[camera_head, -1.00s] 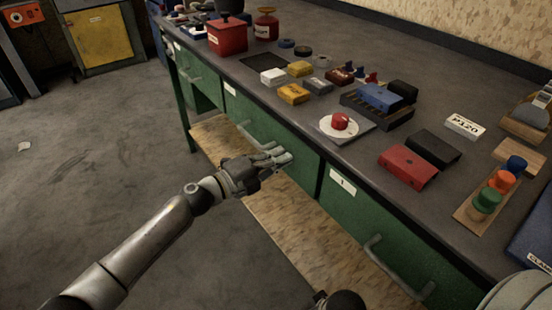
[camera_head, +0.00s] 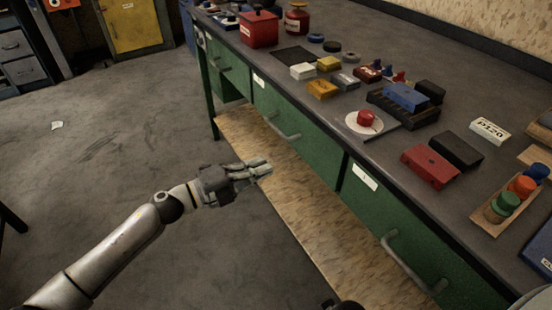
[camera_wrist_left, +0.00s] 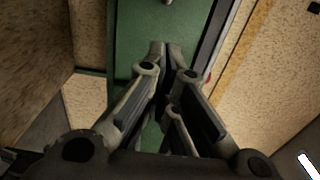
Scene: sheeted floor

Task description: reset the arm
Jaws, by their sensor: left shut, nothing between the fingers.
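My left arm comes in from the lower left in the head view. Its gripper (camera_head: 262,168) is in front of the green workbench, lower than the benchtop, over the edge of the wooden lower shelf (camera_head: 320,232). The fingers are together with nothing between them. In the left wrist view the fingers (camera_wrist_left: 165,60) point toward a green bench panel (camera_wrist_left: 135,30). My right gripper does not show clearly in any view.
The green drawers (camera_head: 385,212) have grey bar handles (camera_head: 408,264) that stick out. The benchtop (camera_head: 300,82) holds a red button on a white disc (camera_head: 357,125), a red block (camera_head: 430,166) and several small items. The grey floor (camera_head: 120,150) at left is open.

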